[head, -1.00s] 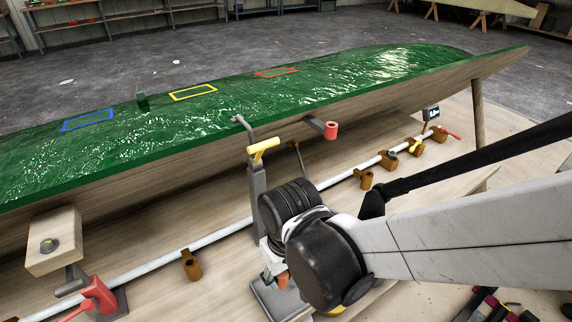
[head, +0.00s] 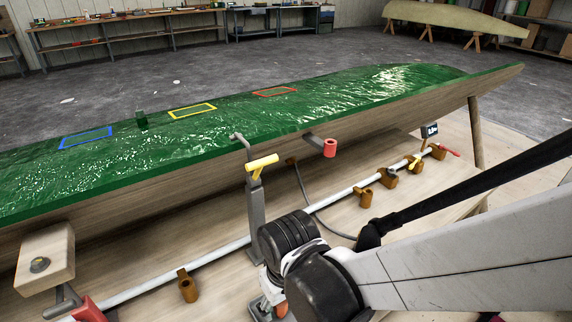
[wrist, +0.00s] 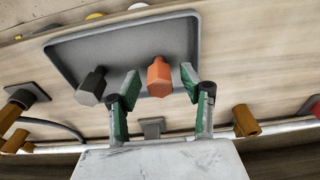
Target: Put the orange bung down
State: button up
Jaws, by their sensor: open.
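The orange bung (wrist: 159,78) is a six-sided plug in the wrist view. It appears to stand on the grey tray (wrist: 90,50), though its contact with the tray is hard to judge. My gripper (wrist: 160,83) is open, with one green-padded finger on each side of the bung and a visible gap on both sides. A similar dark grey bung (wrist: 92,86) stands just left of the left finger. In the head view my wrist hides most of the fingers, and only a bit of orange shows at the lower edge.
The green hull mould (head: 330,105) with blue, yellow and red outlines lies behind my arm. A yellow-handled clamp post (head: 256,205) stands close to my wrist. A white pipe (head: 225,252) with several brown fittings runs along the wooden bench.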

aim_at(285, 307)
jog(key=shift+r, duration=0.15)
notch_tip(285, 307, up, 12)
jog(key=s+p, duration=0.1)
jog(key=p, duration=0.3)
jog(key=shift+d, duration=0.45)
jog(key=w+d+r+m+t, duration=0.1)
jog(key=d+r+m+t, duration=0.2)
jog(key=d, duration=0.7)
jog(key=w+d+r+m+t, duration=0.1)
jog(key=d+r+m+t, duration=0.2)
jog(key=d, duration=0.8)
notch_tip(285, 307, up, 2)
jog(key=shift+r+m+h, duration=0.2)
jog(key=shift+m+h, duration=0.2)
